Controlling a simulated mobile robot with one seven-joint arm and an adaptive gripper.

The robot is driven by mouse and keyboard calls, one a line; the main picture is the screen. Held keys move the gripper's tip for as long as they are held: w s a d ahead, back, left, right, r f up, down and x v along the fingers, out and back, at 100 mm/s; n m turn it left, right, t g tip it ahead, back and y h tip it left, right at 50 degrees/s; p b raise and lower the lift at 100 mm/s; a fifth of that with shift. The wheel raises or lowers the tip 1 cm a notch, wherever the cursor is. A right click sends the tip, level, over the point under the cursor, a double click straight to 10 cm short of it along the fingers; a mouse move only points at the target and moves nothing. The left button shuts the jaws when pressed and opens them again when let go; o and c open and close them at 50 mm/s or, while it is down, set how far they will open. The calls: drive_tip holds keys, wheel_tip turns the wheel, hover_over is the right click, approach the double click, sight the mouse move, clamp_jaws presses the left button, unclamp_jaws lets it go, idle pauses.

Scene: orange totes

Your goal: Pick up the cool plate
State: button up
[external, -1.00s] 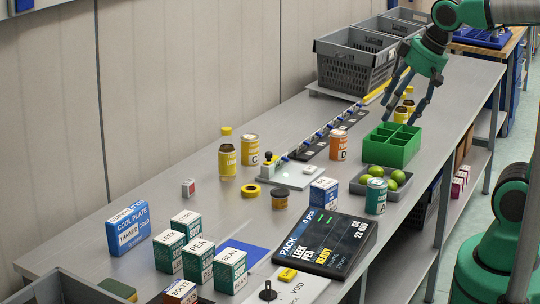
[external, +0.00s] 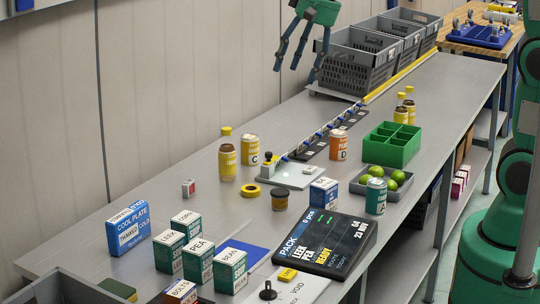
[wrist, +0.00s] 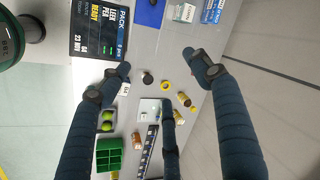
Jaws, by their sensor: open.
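The cool plate is a blue box with white lettering (external: 124,228) standing upright at the far left of the grey bench in the external view. In the wrist view a blue box at the top right edge, partly cut off, looks like it (wrist: 213,11). My gripper (external: 295,68) is high at the top of the external view, to the right of and well away from the blue box. Its dark fingers are spread open and hold nothing. In the wrist view they frame the bench far below, and the blue box lies beyond the upper right finger.
Several green-and-white cartons (external: 197,259) stand just right of the blue box. Yellow bottles and tins (external: 228,160), a black sign (external: 320,243) and a green divided tray (external: 392,146) stand farther right. Grey crates (external: 354,60) are at the back.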

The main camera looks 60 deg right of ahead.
drive_tip(key=w+a+m+g+p, duration=0.1)
drive_tip(key=w+a+m+p, duration=0.2)
drive_tip(key=w, duration=0.8)
drive_tip(key=m+g+y+p, duration=0.3)
drive_tip(key=m+p, duration=0.5)
drive_tip(key=p, duration=0.3)
hover_over(129, 212)
drive_tip(key=d, duration=0.5)
wheel_tip(129, 212, down, 25)
drive_tip(key=shift+w+d+f, duration=0.1)
drive_tip(key=shift+w+d, duration=0.05)
drive_tip(key=shift+x, duration=4.25)
drive_tip(key=shift+d+f, duration=0.1)
drive_tip(key=shift+f, duration=0.05)
